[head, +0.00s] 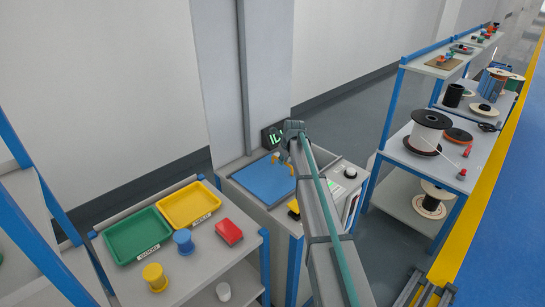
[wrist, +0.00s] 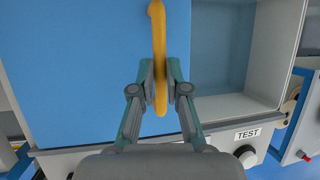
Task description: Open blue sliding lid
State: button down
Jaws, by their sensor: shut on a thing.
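The blue sliding lid (head: 262,181) lies flat on top of a grey cabinet in the head view. The lid (wrist: 75,75) also fills the left and middle of the wrist view. Its yellow handle (wrist: 157,25) stands along the lid's right edge. My gripper (wrist: 160,82) is shut on the handle, with one finger on each side. To the right of the lid, an open grey compartment (wrist: 235,105) with a bluish inside shows. In the head view my gripper (head: 287,160) is at the lid's right part, and my arm hides some of the cabinet.
A TEST label (wrist: 247,134) and a dark round knob (wrist: 245,154) are on the cabinet front. A small screen (head: 272,137) stands behind the lid. A shelf with green (head: 138,234) and yellow trays (head: 190,205) is at left. Shelves with cable spools (head: 431,130) are at right.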

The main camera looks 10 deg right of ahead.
jog(key=shift+s+a, duration=0.25)
jog(key=shift+a, duration=0.1)
jog(key=c, duration=1.2)
grip_release()
jog(key=v, duration=1.2)
